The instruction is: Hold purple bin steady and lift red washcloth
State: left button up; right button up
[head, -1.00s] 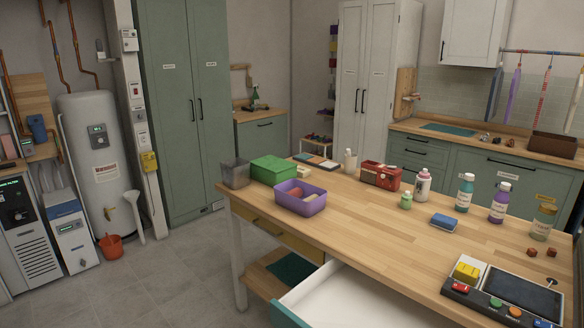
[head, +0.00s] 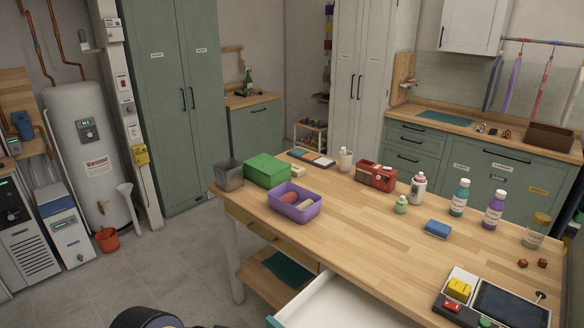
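A purple bin (head: 296,209) stands upright on the wooden table, near its left end and front edge. Inside it lie a rolled red washcloth (head: 289,198) and a cream rolled cloth (head: 304,206). The bin's near wall hides their lower parts. Neither of my grippers shows in the head view. A dark rounded part, seemingly of my own arm, enters at the bottom edge left of the table. Nothing touches the bin.
A green box (head: 267,170) and a grey bin (head: 229,175) stand left of the purple bin. An open white drawer (head: 335,303) juts out in front.

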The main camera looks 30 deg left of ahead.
aim_at(291, 198)
jog(key=i+j+z, duration=0.1)
jog(key=i+j, duration=0.35)
jog(key=j, duration=0.3)
jog(key=i+j+z, duration=0.15)
jog(key=j, duration=0.25)
jog(key=i+j, duration=0.15)
jog(key=j, duration=0.2)
jog(key=i+j+z, duration=0.1)
jog(key=j, duration=0.3)
jog(key=i+j+z, duration=0.1)
jog(key=j, duration=0.25)
jog(key=i+j, duration=0.15)
jog(key=j, duration=0.25)
jog(key=i+j+z, duration=0.1)
jog(key=j, duration=0.3)
jog(key=i+j, duration=0.1)
jog(key=i+j+z, duration=0.1)
jog(key=j, duration=0.25)
